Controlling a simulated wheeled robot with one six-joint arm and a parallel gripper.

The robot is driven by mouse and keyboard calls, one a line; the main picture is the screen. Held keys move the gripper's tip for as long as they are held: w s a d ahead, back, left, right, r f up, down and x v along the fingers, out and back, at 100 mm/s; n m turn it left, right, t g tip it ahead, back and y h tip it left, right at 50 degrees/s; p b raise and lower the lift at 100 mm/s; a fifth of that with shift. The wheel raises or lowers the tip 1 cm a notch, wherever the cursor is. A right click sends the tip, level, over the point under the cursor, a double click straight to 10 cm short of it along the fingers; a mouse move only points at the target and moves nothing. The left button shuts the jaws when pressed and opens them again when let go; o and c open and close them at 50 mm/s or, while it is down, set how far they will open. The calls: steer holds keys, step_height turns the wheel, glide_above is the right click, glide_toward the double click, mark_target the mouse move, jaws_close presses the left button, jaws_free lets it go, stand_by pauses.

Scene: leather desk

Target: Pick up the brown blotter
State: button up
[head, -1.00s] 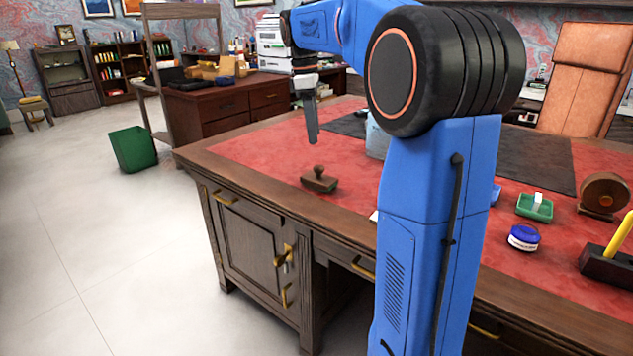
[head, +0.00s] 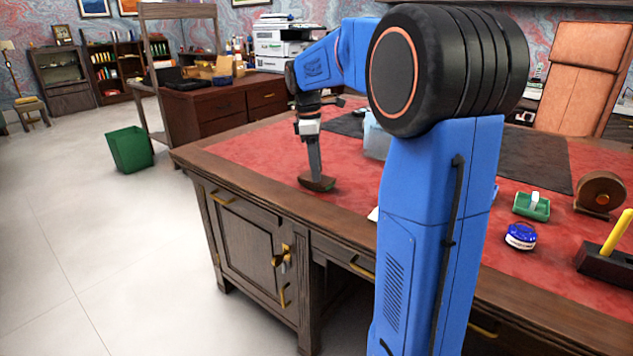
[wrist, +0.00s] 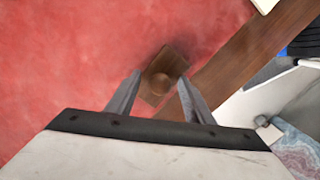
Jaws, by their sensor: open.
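The brown blotter (head: 317,184) is a small dark wooden block with a round knob. It stands on the red leather desk top (head: 250,150) near the desk's left front edge. In the wrist view the blotter (wrist: 161,80) shows between and just beyond the fingertips, with its knob on top. My gripper (head: 315,174) points down right over the blotter, and its fingers hide the knob in the head view. In the wrist view my gripper (wrist: 158,84) has its fingers apart, one on each side of the knob. I cannot tell whether they touch it.
To the right on the desk are a green tray (head: 531,206), a blue-lidded jar (head: 520,236), a brown tape dispenser (head: 600,193) and a dark block with a yellow stick (head: 610,262). A light blue box (head: 377,138) stands behind my arm. The red surface around the blotter is clear.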

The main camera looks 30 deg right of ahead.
steer(key=shift+f, duration=0.1)
steer(key=shift+c, duration=0.3)
jaws_close()
step_height(320, 180, up, 10)
steer(key=shift+r, duration=0.1)
stand_by(0.3)
